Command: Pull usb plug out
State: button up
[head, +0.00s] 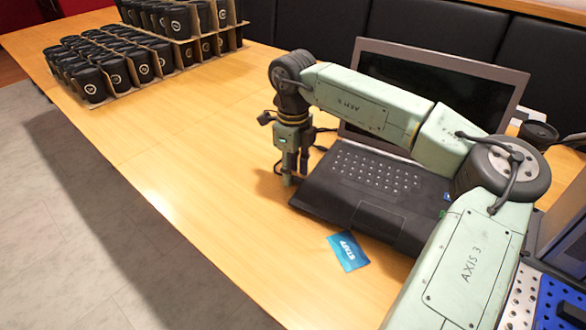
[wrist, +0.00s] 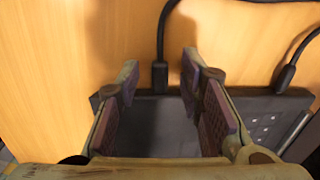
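A black laptop (head: 365,185) stands open on the wooden table, and its dark side edge shows in the wrist view (wrist: 160,120). Two black plugs on cables meet this edge in the wrist view. One plug (wrist: 160,76) appears between my fingertips in the picture; the other plug (wrist: 284,78) is to the right, outside my fingers. I cannot tell which is the USB plug. My gripper (head: 292,178) points down at the laptop's left side. In the wrist view my gripper (wrist: 160,80) is open, with a gap on both sides of the middle plug.
A blue card (head: 348,252) lies in front of the laptop. Many black cups (head: 115,70) stand in cardboard holders at the back left. A dark round object (head: 538,132) is behind my arm at right. The table left of the laptop is clear.

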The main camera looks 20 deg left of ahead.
jog(key=shift+f, duration=0.25)
grip_shut()
dwell(0.3)
